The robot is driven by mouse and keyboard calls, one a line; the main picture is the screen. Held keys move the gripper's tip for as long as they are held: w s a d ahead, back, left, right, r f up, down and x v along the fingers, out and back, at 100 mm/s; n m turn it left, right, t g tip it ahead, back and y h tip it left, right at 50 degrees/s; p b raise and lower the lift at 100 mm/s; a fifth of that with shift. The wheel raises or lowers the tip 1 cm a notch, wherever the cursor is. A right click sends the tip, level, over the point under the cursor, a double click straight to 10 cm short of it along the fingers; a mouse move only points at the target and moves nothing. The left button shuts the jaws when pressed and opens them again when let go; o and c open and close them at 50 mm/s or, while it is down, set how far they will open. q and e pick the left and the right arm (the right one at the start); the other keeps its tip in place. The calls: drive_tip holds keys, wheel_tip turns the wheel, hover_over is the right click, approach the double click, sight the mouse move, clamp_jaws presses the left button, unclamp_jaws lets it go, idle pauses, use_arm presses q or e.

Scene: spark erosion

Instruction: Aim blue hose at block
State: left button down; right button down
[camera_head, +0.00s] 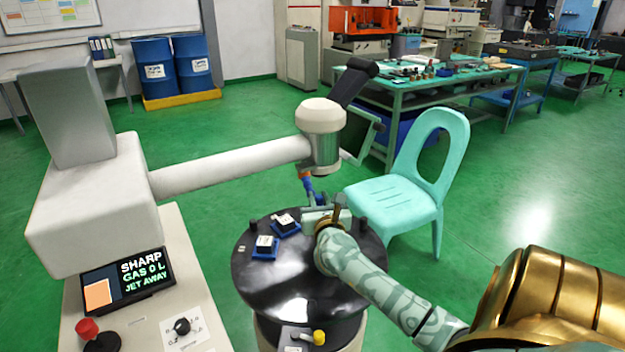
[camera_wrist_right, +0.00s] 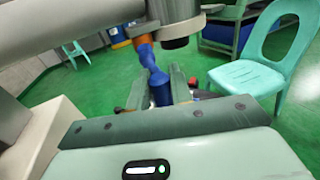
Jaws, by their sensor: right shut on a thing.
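The blue hose (camera_head: 308,187) hangs below the machine's grey head over the black round table. In the wrist view the jointed blue hose (camera_wrist_right: 158,84) comes down from an orange collar (camera_wrist_right: 137,28) and runs between the two fingers. My right gripper (camera_head: 316,208) is shut on its lower part. Two small white-and-black blocks (camera_head: 265,244) (camera_head: 285,221) sit on blue bases on the table's left side; I cannot tell which is the task's block. The hose tip is hidden by the gripper. My left gripper is not in view.
A screen (camera_head: 128,281) at left reads "SHARP GAS 0 L JET AWAY". The white machine arm (camera_head: 235,168) spans above the black table (camera_head: 290,275). A yellow-knobbed valve (camera_head: 318,338) stands in front. A turquoise chair (camera_head: 405,200) is close behind at right.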

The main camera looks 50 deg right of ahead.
drive_tip(key=shift+s+d+n+t+y, duration=0.2)
drive_tip(key=shift+d+n+t+y, duration=0.35)
drive_tip(key=shift+y, duration=0.25)
drive_tip(key=shift+s+d+n+t+y, duration=0.15)
drive_tip(key=shift+d+n+t+y, duration=0.3)
drive_tip(key=shift+n+y, duration=0.3)
drive_tip(key=c, duration=1.5)
unclamp_jaws()
drive_tip(key=shift+o, duration=1.1)
drive_tip(key=shift+w+f, duration=0.15)
drive_tip(key=shift+w, duration=0.05)
drive_tip(key=shift+s, duration=0.1)
drive_tip(key=p+v, duration=0.2)
drive_tip(key=v, duration=1.4)
drive_tip(key=shift+s, duration=0.1)
